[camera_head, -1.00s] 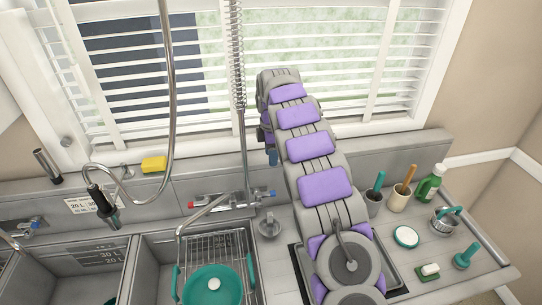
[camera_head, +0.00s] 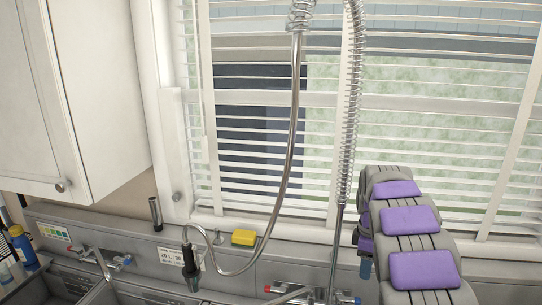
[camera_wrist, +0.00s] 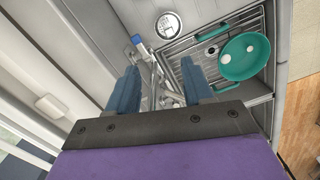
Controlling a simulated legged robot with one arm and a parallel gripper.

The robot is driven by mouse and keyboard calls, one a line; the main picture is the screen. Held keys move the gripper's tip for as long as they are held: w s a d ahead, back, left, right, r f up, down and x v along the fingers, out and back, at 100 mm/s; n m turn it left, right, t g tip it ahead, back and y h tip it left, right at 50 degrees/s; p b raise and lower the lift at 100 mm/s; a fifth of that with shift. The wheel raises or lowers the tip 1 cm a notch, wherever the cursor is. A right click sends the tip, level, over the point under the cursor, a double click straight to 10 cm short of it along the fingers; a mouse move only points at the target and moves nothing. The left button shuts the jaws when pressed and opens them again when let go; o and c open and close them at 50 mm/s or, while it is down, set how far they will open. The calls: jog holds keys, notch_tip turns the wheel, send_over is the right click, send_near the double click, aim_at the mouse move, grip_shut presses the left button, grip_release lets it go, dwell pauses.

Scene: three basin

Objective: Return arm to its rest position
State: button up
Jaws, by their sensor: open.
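My gripper (camera_wrist: 160,90) shows in the wrist view as two blue-grey fingers held apart, with nothing between them. It hangs above the sink area, with the metal tap behind the fingers. In the head view my grey and purple arm stands at the right, in front of the window blinds. Part of one blue finger shows at the left of its far end; the rest of the gripper is hidden behind the arm.
A spring hose (camera_head: 350,100) hangs left of my arm, and another hose (camera_head: 293,120) loops down further left. A yellow sponge (camera_head: 244,237) lies on the ledge. A white cabinet (camera_head: 75,90) is at the left. A teal pan (camera_wrist: 244,57) sits on the wire rack (camera_wrist: 182,62).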

jog(key=s+a+f+m+b, duration=0.2)
jog(key=s+a+m, duration=0.2)
jog(key=s, duration=1)
jog(key=s+a+f+m+g+b, duration=0.1)
jog(key=s+a+m, duration=0.3)
jog(key=s, duration=1)
jog(key=s+a+f+m+b, duration=0.3)
jog(key=s+a+m, duration=0.1)
jog(key=s, duration=1.1)
jog(key=shift+a+f, duration=0.2)
jog(key=shift+a, duration=0.35)
jog(key=shift+w, duration=0.1)
